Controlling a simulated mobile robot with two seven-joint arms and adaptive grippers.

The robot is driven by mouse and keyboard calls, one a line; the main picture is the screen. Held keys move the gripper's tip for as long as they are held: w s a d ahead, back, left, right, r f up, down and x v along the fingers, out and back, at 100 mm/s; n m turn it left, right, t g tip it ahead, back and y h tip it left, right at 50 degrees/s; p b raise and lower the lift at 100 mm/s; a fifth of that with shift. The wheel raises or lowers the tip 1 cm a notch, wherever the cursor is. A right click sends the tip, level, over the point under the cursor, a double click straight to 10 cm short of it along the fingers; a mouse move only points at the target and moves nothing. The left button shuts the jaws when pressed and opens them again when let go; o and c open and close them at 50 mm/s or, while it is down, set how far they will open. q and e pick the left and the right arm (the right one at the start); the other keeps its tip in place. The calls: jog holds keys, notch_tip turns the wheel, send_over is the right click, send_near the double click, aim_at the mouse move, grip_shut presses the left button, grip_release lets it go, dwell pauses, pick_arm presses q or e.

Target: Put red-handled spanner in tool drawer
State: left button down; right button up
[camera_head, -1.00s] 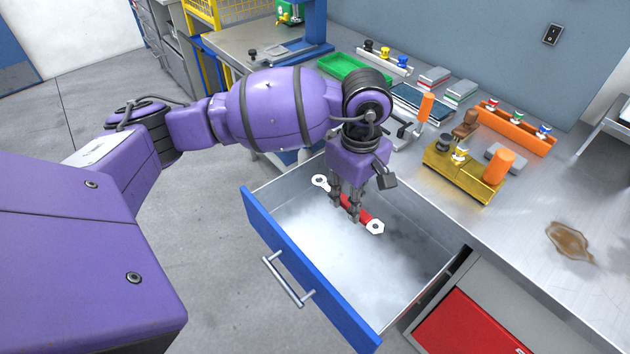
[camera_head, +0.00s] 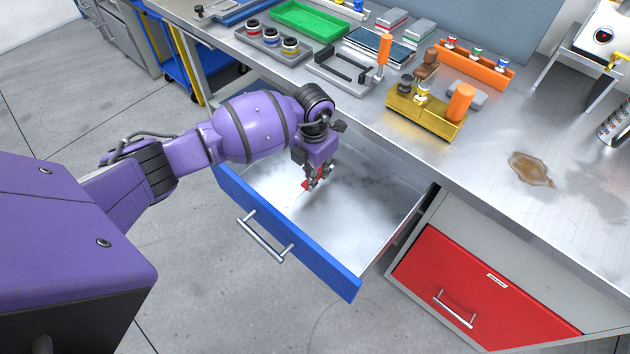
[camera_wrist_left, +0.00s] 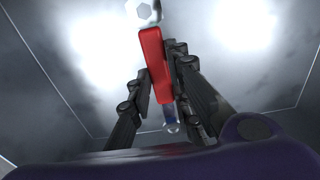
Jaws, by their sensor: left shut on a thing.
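The spanner shows a red handle and a pale ring end in the left wrist view (camera_wrist_left: 152,58). In the head view only a bit of the red handle (camera_head: 306,184) shows beside the fingers; the rest is hidden. My left gripper (camera_head: 318,182) is inside the open blue-fronted drawer (camera_head: 285,232), over its bare metal floor. In the left wrist view its fingers (camera_wrist_left: 160,95) stand on both sides of the handle, shut on it. I cannot tell whether the spanner touches the drawer floor. My right gripper is not in view.
A closed red drawer (camera_head: 480,290) is to the right of the open one. The bench top above holds a green tray (camera_head: 310,22), a yellow holder (camera_head: 425,112), an orange rack (camera_head: 475,65) and a brown stain (camera_head: 530,168). The right part of the open drawer is clear.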

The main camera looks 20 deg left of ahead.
pick_arm(q)
jog(key=shift+f, duration=2)
jog(key=shift+f, duration=0.1)
jog(key=c, duration=1.6)
grip_release()
jog(key=shift+f, duration=0.1)
notch_tip(320, 180, up, 12)
jog(key=shift+r+p, duration=0.2)
jog(key=shift+p, duration=0.1)
